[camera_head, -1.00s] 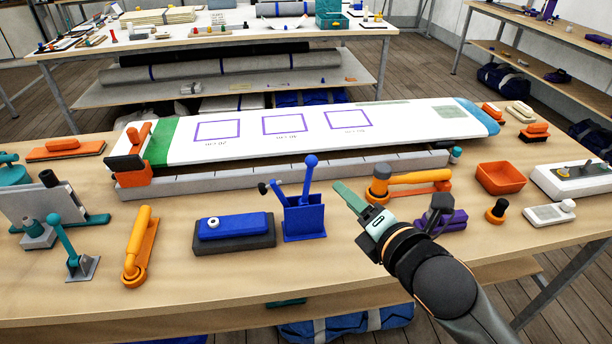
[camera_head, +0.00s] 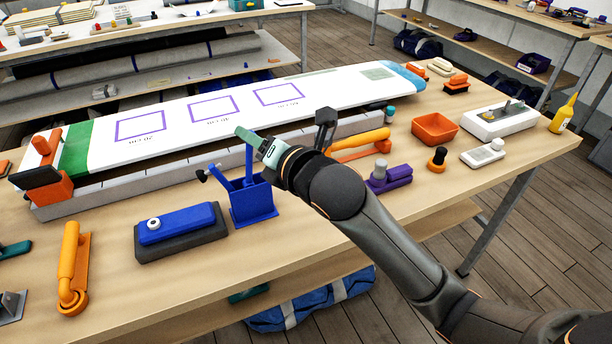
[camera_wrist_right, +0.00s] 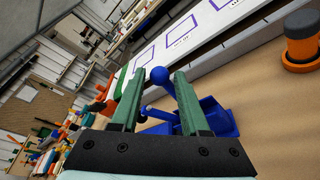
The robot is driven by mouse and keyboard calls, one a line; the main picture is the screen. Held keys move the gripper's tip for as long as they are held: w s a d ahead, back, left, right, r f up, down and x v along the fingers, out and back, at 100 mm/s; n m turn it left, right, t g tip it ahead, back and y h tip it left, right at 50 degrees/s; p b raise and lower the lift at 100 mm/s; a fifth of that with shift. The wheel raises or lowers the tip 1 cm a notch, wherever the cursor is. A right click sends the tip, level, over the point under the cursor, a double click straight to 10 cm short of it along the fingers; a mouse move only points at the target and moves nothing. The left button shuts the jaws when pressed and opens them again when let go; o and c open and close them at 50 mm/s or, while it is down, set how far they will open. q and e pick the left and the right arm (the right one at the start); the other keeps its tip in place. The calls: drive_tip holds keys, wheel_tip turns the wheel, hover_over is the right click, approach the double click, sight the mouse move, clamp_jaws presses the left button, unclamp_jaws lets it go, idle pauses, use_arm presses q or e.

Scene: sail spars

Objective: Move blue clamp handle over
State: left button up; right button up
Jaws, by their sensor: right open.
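The blue clamp (camera_head: 252,200) stands on the table in front of the white board, with its blue handle (camera_head: 249,158) standing upright. Its ball top is hidden behind my gripper in the head view. My right gripper (camera_head: 254,139) is at the top of the handle. In the right wrist view my right gripper (camera_wrist_right: 152,88) is open, its two green fingers apart. The handle's blue ball (camera_wrist_right: 159,75) shows between the fingertips, and the blue clamp body (camera_wrist_right: 212,118) lies beyond the right finger. I cannot tell whether either finger touches the handle. My left gripper is not in view.
The long white board (camera_head: 170,117) lies behind the clamp. A blue block on a dark base (camera_head: 180,230) is to the left. An orange clamp (camera_head: 362,143) and a purple piece (camera_head: 391,178) are to the right.

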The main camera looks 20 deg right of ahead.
drive_tip(key=shift+w, duration=0.2)
drive_tip(key=shift+c, duration=0.6)
drive_tip(key=c, duration=0.5)
drive_tip(key=shift+d+f+p, duration=0.3)
drive_tip(key=shift+d, duration=0.5)
drive_tip(key=shift+d+f+p, duration=0.3)
drive_tip(key=shift+d, duration=0.45)
drive_tip(key=shift+c, duration=0.4)
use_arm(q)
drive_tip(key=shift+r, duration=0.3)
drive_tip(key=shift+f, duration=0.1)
use_arm(e)
drive_tip(key=shift+d+f, duration=0.5)
drive_tip(key=shift+d, duration=0.25)
drive_tip(key=shift+d+f, duration=0.45)
drive_tip(key=shift+d, duration=0.3)
